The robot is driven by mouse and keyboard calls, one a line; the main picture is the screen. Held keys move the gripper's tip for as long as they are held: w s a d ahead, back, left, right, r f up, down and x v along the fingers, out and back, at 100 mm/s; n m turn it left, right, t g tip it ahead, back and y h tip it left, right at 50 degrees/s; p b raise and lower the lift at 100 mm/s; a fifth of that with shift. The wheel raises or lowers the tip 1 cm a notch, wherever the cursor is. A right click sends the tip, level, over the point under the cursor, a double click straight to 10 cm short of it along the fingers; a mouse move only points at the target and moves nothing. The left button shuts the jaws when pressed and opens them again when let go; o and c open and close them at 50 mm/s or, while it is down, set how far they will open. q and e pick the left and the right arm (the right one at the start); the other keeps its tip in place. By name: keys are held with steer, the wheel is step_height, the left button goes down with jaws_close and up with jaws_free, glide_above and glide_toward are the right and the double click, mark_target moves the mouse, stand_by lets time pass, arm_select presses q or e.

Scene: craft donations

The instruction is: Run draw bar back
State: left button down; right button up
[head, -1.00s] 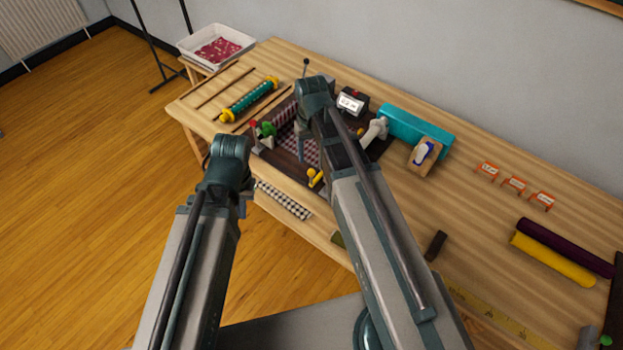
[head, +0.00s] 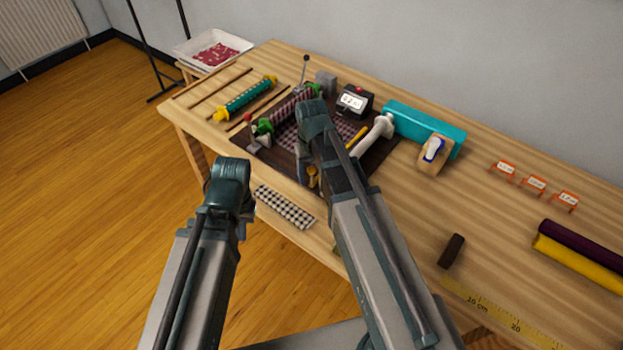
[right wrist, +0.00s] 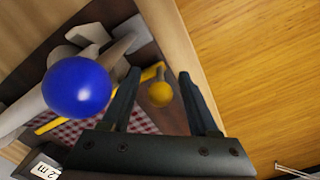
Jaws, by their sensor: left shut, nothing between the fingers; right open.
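The cutting machine has a dark base (head: 272,152) with red-checked cloth (head: 289,134) on it. A yellow bar (head: 357,138) runs over the cloth to a round yellow knob (head: 313,177) at the front edge. In the right wrist view the knob (right wrist: 160,93) shows between the fingers, with no clear contact. My right gripper (head: 304,168) is open, pointing down at the knob; its fingers (right wrist: 158,100) stand either side of it in that view. My left gripper (head: 243,200) is shut and empty, left of the table's front edge. My right arm hides part of the machine.
A blue ball (right wrist: 78,87) is close to the right wrist camera. A green roller (head: 245,98) lies left. The table's middle right is mostly clear.

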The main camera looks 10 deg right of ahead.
jaws_close()
stand_by(0.3)
stand_by(1.1)
